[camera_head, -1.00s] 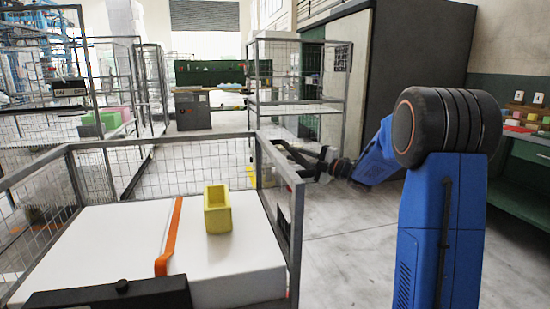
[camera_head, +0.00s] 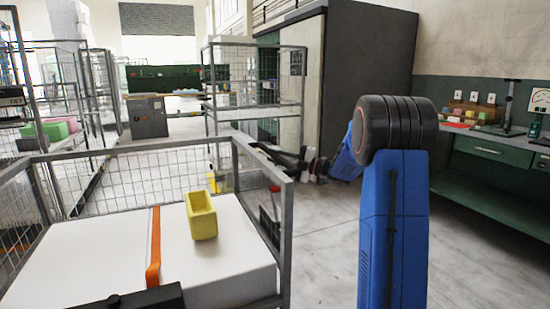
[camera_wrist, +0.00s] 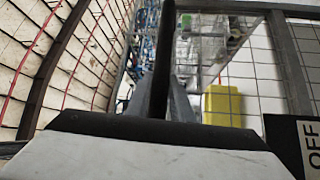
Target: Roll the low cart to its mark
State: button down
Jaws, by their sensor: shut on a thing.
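The low cart (camera_head: 289,235) has a grey frame with wire mesh sides and stands close in front in the head view. It carries a white block (camera_head: 110,245) with an orange strap and an open yellow box (camera_head: 202,215). My gripper (camera_head: 258,150) reaches the cart's right side from outside; the mesh and rail partly hide its tips. In the wrist view my gripper (camera_wrist: 165,100) is shut on a dark bar that looks like part of the cart's frame. A black plate marked OFF (camera_wrist: 300,140) is beside it. I cannot make out a floor mark for certain.
A tall mesh rack (camera_head: 208,95) stands behind the cart, and other racks line the left. A grey cabinet (camera_head: 148,117) is farther back. A green workbench (camera_head: 500,190) stands at the right.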

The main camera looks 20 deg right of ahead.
jog(key=c, duration=1.6)
grip_release()
jog(key=shift+o, duration=0.2)
jog(key=v, duration=1.7)
jog(key=shift+s+d, duration=0.2)
jog(key=shift+s, duration=0.05)
